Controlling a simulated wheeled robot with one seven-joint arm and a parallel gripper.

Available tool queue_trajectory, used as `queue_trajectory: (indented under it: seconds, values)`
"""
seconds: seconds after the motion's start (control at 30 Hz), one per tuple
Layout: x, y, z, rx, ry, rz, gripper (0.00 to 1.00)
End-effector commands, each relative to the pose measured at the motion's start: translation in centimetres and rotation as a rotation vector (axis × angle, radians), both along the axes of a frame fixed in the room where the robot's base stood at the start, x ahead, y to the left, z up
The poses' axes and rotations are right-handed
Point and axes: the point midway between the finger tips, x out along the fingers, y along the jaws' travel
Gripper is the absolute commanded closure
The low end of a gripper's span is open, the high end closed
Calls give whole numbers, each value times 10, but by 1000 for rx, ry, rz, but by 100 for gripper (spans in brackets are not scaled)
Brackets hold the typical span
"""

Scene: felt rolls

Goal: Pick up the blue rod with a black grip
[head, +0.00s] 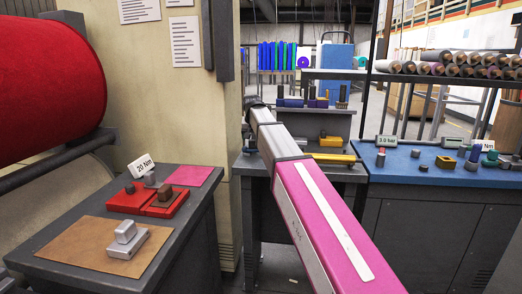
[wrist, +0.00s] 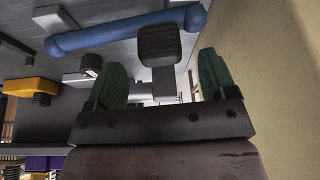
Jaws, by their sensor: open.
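The blue rod (wrist: 125,33) lies across the top of the wrist view, slightly tilted. I see no contact, and how far the grip lies beyond the fingers is hard to tell.
A beige pillar (head: 175,100) stands close on the left, and its wall fills the right of the wrist view. Yellow items (head: 331,141) lie on the shelf right of my arm. A blue-topped bench (head: 400,166) stands right, a dark table (head: 65,235) left.

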Motion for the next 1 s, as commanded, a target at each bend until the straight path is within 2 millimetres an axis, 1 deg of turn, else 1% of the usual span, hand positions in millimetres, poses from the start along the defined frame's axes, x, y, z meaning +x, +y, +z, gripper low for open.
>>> queue_trajectory:
  seconds: [0.1, 0.2, 0.3, 0.47, 0.5, 0.53, 0.57, 0.6, 0.67, 0.7, 0.73, 0.77, 1.0]
  values:
    - [7, 0, -17, 0, 1, 0, 22]
    - [12, 0, -28, 0, 1, 0, 22]
    - [13, 0, -32, 0, -1, 0, 22]
    - [13, 0, -31, 0, -1, 0, 22]
    - [13, 0, -31, 0, -1, 0, 29]
    - [13, 0, -31, 0, -1, 0, 39]
    - [13, 0, -31, 0, -1, 0, 48]
    - [13, 0, -31, 0, -1, 0, 61]
    - [13, 0, -31, 0, -1, 0, 81]
    - [13, 0, -31, 0, -1, 0, 86]
    - [13, 0, -31, 0, -1, 0, 86]
    - [13, 0, -31, 0, -1, 0, 91]
    - [13, 0, -30, 0, -1, 0, 91]
